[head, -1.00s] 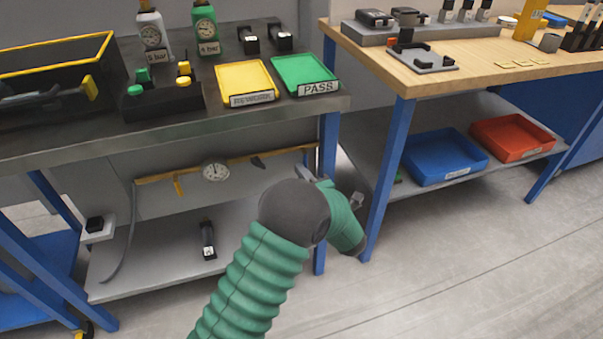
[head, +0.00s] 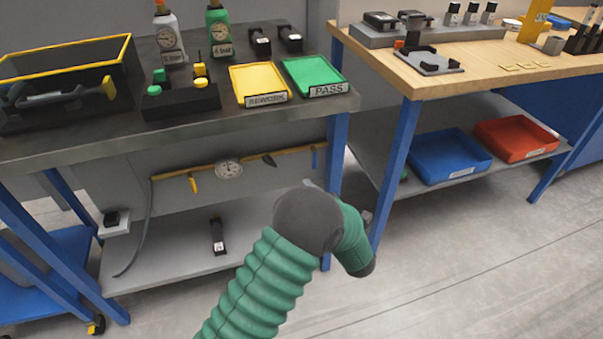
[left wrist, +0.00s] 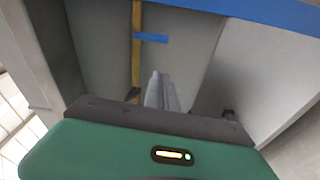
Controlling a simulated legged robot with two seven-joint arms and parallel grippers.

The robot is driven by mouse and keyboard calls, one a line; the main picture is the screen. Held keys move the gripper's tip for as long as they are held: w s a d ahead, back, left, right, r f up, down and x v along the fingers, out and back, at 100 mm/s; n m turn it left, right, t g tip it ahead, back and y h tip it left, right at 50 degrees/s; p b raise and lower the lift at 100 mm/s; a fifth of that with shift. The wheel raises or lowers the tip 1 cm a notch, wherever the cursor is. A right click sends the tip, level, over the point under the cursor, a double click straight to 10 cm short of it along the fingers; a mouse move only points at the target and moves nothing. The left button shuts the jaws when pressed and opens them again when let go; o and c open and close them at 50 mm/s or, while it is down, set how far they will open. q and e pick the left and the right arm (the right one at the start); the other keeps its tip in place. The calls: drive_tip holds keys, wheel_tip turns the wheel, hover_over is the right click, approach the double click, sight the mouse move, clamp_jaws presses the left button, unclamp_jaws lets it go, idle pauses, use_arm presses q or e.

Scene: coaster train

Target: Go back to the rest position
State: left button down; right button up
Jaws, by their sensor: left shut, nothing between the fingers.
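My left arm, in a green ribbed sleeve with a dark grey joint (head: 308,222), reaches up from the bottom middle of the head view, in front of the dark bench's right leg. Its gripper is mostly hidden behind the arm there. In the left wrist view my left gripper (left wrist: 158,88) shows as two grey fingers close together, shut and empty. They point toward the space under a bench, with a yellow rail (left wrist: 136,45) beyond. My right gripper is in neither view.
The dark bench (head: 120,140) holds a yellow tray (head: 257,82), a green PASS tray (head: 312,75) and two bottles with gauges. Its lower shelf (head: 170,265) is below. A wooden bench (head: 440,85) stands right, with blue (head: 447,155) and red (head: 515,138) bins below. Floor at right is clear.

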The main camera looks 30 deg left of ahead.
use_arm(q)
drive_tip(key=v, duration=0.3)
drive_tip(key=shift+s+r, duration=0.1)
drive_tip(key=shift+r, duration=0.15)
